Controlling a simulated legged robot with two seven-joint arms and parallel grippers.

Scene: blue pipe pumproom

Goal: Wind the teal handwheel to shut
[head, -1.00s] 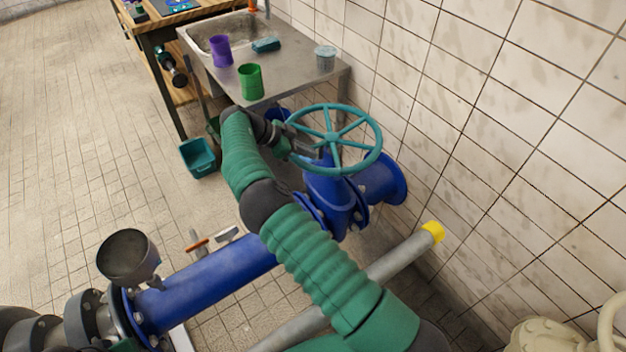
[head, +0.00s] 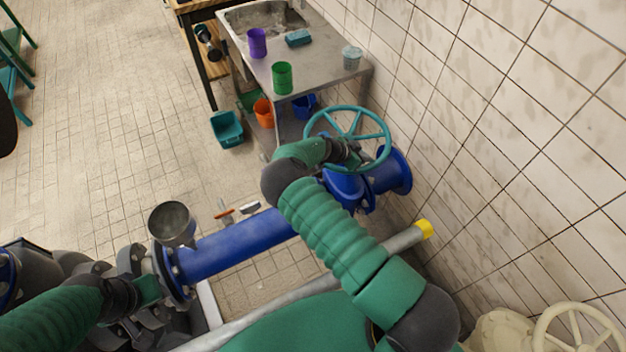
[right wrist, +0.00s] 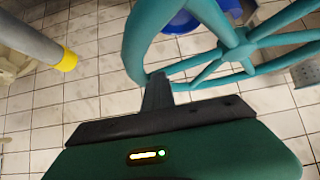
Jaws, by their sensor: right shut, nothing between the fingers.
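The teal handwheel (head: 387,134) sits on top of a blue valve (head: 345,187) near the tiled wall, with its spokes visible. My right gripper (head: 360,154) is at the near side of the wheel, and my arm hides part of the near rim. In the right wrist view, the dark fingers of the gripper (right wrist: 157,92) are shut, with nothing held, close to the inner edge of the wheel's rim (right wrist: 150,35); whether they touch is unclear. My left gripper (head: 150,290) is at the lower left by the pipe flange, its fingers unclear.
The blue pipe (head: 235,246) runs left from the valve, with a grey funnel (head: 172,222) above it. A grey pipe with a yellow cap (head: 424,230) lies nearer. A sink table (head: 325,70) stands behind, a cream handwheel (head: 577,325) at lower right.

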